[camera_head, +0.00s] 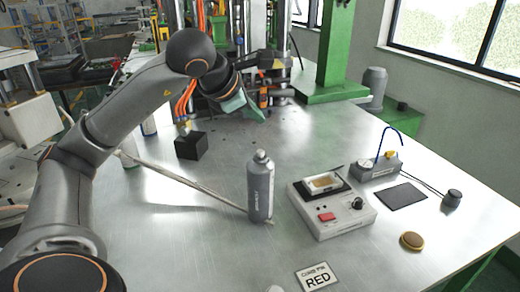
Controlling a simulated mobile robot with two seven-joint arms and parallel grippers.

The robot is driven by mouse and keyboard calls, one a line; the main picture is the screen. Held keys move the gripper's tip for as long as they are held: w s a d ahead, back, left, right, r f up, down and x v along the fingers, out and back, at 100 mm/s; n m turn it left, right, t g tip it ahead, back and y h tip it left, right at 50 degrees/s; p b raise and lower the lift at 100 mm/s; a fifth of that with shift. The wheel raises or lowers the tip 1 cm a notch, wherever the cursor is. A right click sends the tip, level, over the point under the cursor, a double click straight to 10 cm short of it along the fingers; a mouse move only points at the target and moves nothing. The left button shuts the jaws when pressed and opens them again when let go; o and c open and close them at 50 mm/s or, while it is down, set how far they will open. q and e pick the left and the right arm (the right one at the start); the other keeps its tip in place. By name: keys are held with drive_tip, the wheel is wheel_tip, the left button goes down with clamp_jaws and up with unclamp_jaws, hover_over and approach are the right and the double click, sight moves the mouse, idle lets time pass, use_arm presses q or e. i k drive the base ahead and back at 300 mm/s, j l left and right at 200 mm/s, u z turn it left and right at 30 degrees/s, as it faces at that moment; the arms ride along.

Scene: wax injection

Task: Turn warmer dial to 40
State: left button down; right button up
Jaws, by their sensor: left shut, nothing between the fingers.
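The warmer (333,227) is a white box on the metal table, right of centre. It has a small tray of pale amber wax (324,182) on top and a red switch (326,217) on its front. Its black dial (357,203) is at the right of the front panel; its setting is too small to read. My left arm comes in from the left and bends over the back of the table. My left gripper (281,62) is shut and empty near the back machine, far from the dial, its fingertips hard to make out. My right gripper is out of view.
A grey spray can (260,188) stands just left of the warmer. A small device with a blue wire loop (377,168), a dark pad (401,196), a round brown-gold disc (412,241) and a RED card (317,277) lie around it. A black cube (191,146) is farther left.

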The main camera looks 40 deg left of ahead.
sight(356, 205)
drive_tip(key=k+l, duration=0.35)
drive_tip(key=l, duration=0.15)
drive_tip(key=k+l, duration=0.4)
